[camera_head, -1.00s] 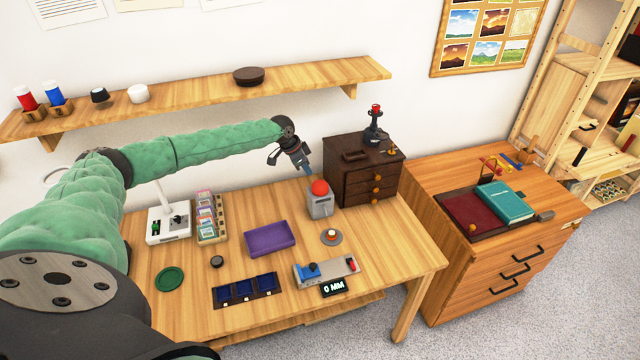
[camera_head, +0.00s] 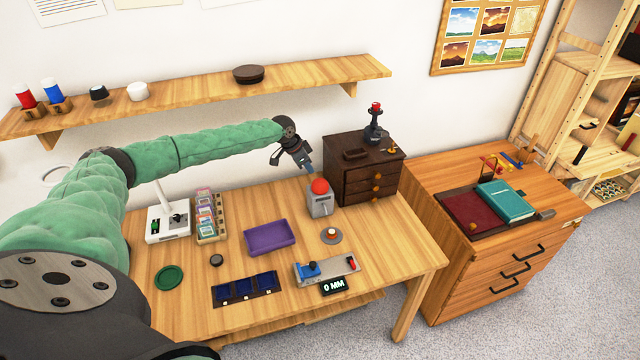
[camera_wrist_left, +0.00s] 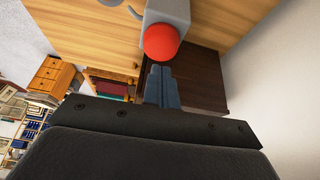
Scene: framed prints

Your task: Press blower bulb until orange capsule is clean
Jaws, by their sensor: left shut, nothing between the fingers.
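A red ball-shaped bulb (camera_head: 319,186) sits on top of a grey box (camera_head: 320,206) near the back of the table; it also shows in the left wrist view (camera_wrist_left: 161,42). My left gripper (camera_head: 312,175) is shut and empty, its fingertips just above and behind the bulb. In the left wrist view the closed fingers (camera_wrist_left: 160,85) point at the bulb's edge; I cannot tell whether they touch it. A small pale and orange-brown piece (camera_head: 332,233) rests on a round grey dish in front of the box; it is too small to tell whether it is the capsule. My right gripper is out of view.
A dark drawer chest (camera_head: 364,170) stands close right of the bulb box. A purple tray (camera_head: 269,239), blue bins (camera_head: 245,288) and a gauge reading 0 MM (camera_head: 333,287) are nearer the front. A wall shelf (camera_head: 200,93) hangs above my arm.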

